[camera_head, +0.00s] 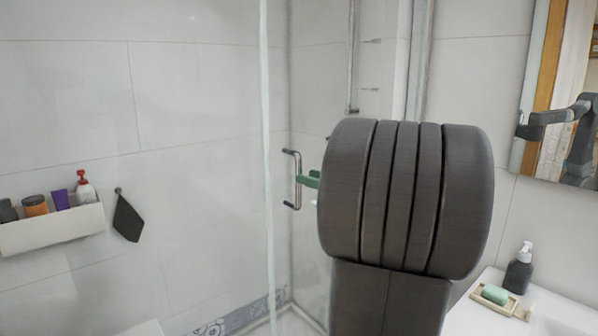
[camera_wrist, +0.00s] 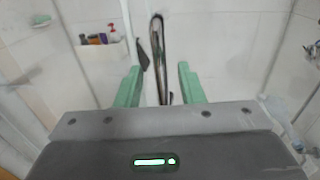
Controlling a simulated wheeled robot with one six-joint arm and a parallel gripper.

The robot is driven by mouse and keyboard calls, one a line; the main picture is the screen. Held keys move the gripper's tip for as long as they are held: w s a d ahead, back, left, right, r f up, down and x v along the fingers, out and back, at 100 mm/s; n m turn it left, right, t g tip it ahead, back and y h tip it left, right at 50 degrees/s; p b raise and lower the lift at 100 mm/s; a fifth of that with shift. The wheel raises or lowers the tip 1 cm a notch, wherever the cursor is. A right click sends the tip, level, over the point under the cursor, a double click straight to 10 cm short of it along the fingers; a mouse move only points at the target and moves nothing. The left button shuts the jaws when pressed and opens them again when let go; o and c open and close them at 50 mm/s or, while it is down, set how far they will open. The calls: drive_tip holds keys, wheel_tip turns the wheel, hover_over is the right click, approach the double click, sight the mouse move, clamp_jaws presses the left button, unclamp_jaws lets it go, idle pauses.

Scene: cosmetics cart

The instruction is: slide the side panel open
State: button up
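The side panel (camera_head: 277,110) is clear glass, seen upright in the head view. Its metal bar handle (camera_head: 297,180) stands upright, bent at both ends. In the wrist view the handle (camera_wrist: 158,50) runs up between my fingers. My gripper (camera_wrist: 159,67) has green fingers, spread apart with a gap on each side of the bar. In the head view only a bit of green finger (camera_head: 309,181) shows, just right of the handle; my dark arm hides the rest. I cannot tell how far the bar reaches in between the fingers.
A wall shelf with bottles (camera_head: 50,232) and a dark hanging cloth (camera_head: 127,217) are at the left. A sink counter (camera_head: 480,318) with a soap dish (camera_head: 500,299) and a dark pump bottle (camera_head: 519,270) is at the right, below a mirror (camera_head: 562,140).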

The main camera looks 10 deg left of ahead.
sight(299, 203)
drive_tip(key=shift+p+x, duration=0.3)
drive_tip(key=shift+x, duration=1.85)
clamp_jaws()
